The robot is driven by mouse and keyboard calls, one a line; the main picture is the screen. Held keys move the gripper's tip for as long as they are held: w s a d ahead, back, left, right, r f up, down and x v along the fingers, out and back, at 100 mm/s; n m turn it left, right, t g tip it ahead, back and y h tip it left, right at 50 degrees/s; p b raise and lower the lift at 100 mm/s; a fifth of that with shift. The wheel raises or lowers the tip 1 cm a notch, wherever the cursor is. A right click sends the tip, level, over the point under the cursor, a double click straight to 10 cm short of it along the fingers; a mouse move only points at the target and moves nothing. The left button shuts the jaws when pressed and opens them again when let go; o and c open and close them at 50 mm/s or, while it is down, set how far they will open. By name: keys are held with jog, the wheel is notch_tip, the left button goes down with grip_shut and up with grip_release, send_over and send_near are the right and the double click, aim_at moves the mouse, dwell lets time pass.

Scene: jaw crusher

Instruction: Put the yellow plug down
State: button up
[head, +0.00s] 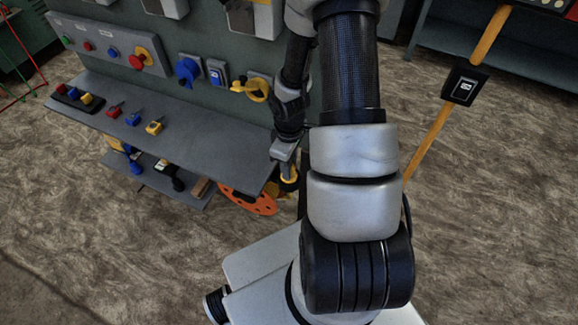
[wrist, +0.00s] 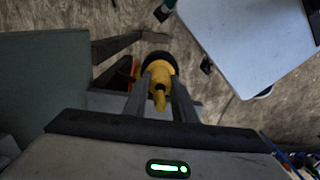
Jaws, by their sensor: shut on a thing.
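My gripper (head: 287,163) is at the right end of the grey shelf unit, pointing down. It is shut on the yellow plug (head: 290,179), mostly hidden by my gripper in the head view. In the wrist view, the plug (wrist: 159,80) sits between the two fingers (wrist: 159,92), with a round black part at its far end. The plug appears beside the shelf edge, above the floor; I cannot tell whether it touches anything.
The upper shelf (head: 200,135) holds several small coloured pieces at its left, with bare room at its right. A lower shelf (head: 180,185) carries a few items. An orange disc (head: 248,201) is near the gripper. Switches and a yellow fitting (head: 252,88) are on the panel.

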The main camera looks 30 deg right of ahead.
jog(key=o, duration=0.9)
jog(key=shift+o, duration=0.2)
notch_tip(320, 180, up, 12)
jog(key=p, duration=0.2)
jog(key=shift+p, duration=0.4)
